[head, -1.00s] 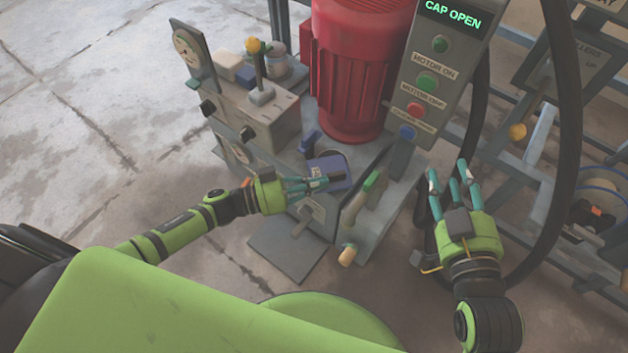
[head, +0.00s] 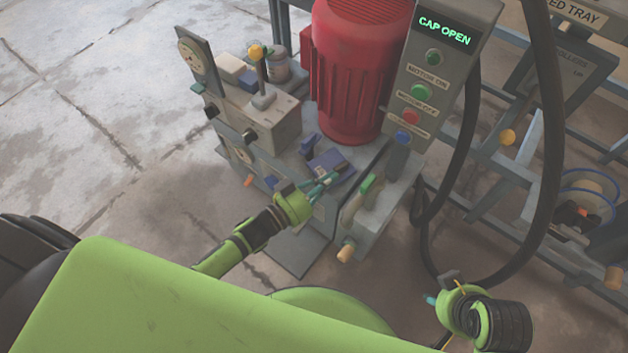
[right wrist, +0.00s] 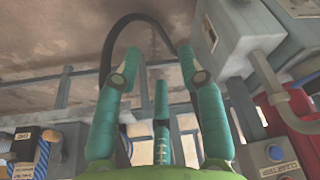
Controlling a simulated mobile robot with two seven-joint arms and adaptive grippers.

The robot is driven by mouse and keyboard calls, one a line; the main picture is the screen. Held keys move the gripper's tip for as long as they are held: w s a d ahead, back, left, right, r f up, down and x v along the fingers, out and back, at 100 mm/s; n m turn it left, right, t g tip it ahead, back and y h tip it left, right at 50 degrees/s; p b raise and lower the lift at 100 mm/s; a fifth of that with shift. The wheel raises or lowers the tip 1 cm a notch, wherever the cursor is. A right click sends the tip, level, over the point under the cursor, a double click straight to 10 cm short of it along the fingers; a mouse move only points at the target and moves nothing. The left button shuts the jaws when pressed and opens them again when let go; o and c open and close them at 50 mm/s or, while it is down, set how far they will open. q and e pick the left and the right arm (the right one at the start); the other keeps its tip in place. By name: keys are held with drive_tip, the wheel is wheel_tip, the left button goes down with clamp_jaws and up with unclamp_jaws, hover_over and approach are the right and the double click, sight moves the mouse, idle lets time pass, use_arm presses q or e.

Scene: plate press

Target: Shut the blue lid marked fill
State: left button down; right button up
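The blue lid (head: 330,162) is on top of the grey press unit, in front of the red motor. The marking on it is too small to read, and I cannot tell its exact tilt. My left gripper (head: 328,182) is at the near side of the lid, its teal fingertips close to or touching it. Its fingers are bunched together in this view, so its opening is unclear. My right gripper (head: 431,300) is away from the lid, low on the right. In the right wrist view (right wrist: 162,75) its fingers are spread and empty.
A panel display (head: 444,32) reads CAP OPEN above several buttons. The red motor (head: 350,75) stands behind the lid. A green-topped lever (head: 366,188) is just right of it. A black hose (head: 549,150) loops down at the right. The floor at left is clear.

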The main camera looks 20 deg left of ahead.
use_arm(q)
drive_tip(key=shift+w+d+n+t+y, duration=0.15)
drive_tip(key=shift+w+n+t+y, duration=0.25)
drive_tip(key=shift+y, duration=0.2)
drive_tip(key=shift+w+d+n+t+y, duration=0.15)
drive_tip(key=shift+n+t+y, duration=0.15)
drive_tip(key=shift+n+y, duration=0.25)
drive_tip(key=shift+w+d, duration=0.1)
drive_tip(key=shift+w, duration=0.15)
use_arm(e)
drive_tip(key=shift+x, duration=0.9)
drive_tip(key=shift+w+a, duration=0.1)
